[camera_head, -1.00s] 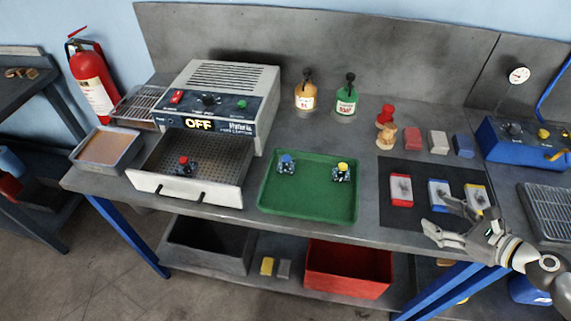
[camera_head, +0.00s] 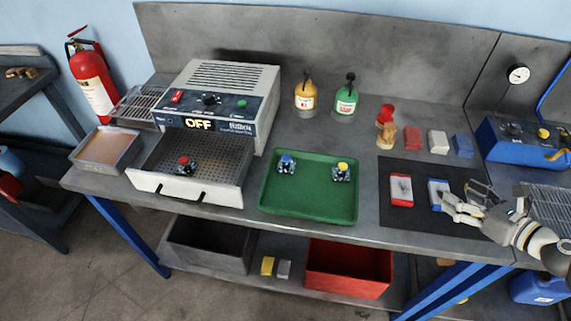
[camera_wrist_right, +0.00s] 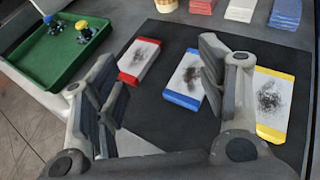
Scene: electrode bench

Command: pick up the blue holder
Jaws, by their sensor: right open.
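A small holder with a blue knob (camera_head: 286,164) stands upright in the left back part of the green tray (camera_head: 308,214). It also shows in the wrist view (camera_wrist_right: 54,26) at the upper left. A holder with a yellow knob (camera_head: 342,173) stands to its right in the tray. A holder with a red knob (camera_head: 185,166) is in the open drawer of the grey oven. My right gripper (camera_head: 464,200) is open and empty over the black mat, well to the right of the tray. In the wrist view its fingers (camera_wrist_right: 157,62) are spread apart. My left gripper is out of view.
The black mat (camera_wrist_right: 150,108) bears flat plates with red (camera_head: 401,190), blue (camera_head: 436,194) and yellow (camera_wrist_right: 268,105) ends. Bottles (camera_head: 346,98) and coloured blocks stand behind. The oven (camera_head: 219,97) is at left. Bench between tray and mat is clear.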

